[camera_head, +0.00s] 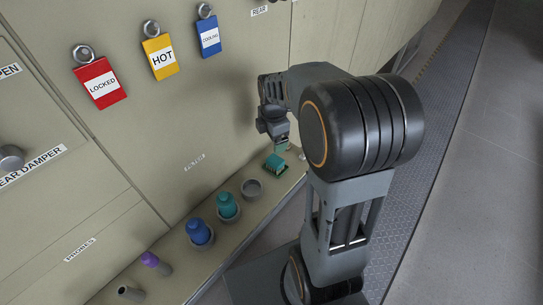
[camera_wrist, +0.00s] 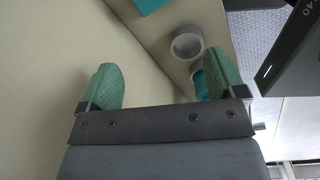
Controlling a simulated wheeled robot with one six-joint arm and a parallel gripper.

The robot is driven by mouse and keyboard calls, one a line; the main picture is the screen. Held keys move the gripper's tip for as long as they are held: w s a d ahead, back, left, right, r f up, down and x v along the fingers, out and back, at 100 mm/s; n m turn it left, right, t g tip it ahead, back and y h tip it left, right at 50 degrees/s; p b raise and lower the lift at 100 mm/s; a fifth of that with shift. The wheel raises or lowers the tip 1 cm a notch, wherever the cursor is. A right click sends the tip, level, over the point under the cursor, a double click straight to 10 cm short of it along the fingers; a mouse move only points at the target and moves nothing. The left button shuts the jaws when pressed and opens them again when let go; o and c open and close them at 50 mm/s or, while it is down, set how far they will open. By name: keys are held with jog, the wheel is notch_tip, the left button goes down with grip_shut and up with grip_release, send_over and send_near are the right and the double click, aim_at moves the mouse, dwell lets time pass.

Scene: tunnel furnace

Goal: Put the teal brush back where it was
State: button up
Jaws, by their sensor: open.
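The teal brush (camera_head: 275,162) appears as a small teal block with a dark edge on the narrow ledge, at the far end of the row. In the wrist view a teal piece, apparently the brush (camera_wrist: 148,4), is cut off by the top edge. My gripper (camera_head: 281,147) is just above the brush in the head view; I cannot tell whether they touch. In the wrist view its green-padded fingers (camera_wrist: 163,80) stand wide apart with nothing between them. An empty grey round holder (camera_head: 251,188) is beside the brush; it also shows in the wrist view (camera_wrist: 187,43).
A teal bottle (camera_head: 228,206) and a blue bottle (camera_head: 200,232) stand in holders along the ledge, with a purple-topped probe (camera_head: 154,262) nearer. Red (camera_head: 100,83), yellow (camera_head: 160,57) and blue (camera_head: 208,36) tags hang on the panel wall. Open floor (camera_head: 475,190) lies right.

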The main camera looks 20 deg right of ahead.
jog(key=s+a+r+m+t, duration=0.1)
jog(key=s+a+r+m, duration=0.2)
jog(key=s+m, duration=0.3)
jog(key=s+a+r+m+t, duration=0.2)
jog(key=s+a+r+m, duration=0.2)
jog(key=s+m, duration=0.3)
jog(key=m, duration=0.5)
jog(key=shift+s+t, duration=0.3)
jog(key=shift+a, duration=0.1)
jog(key=shift+c, duration=0.5)
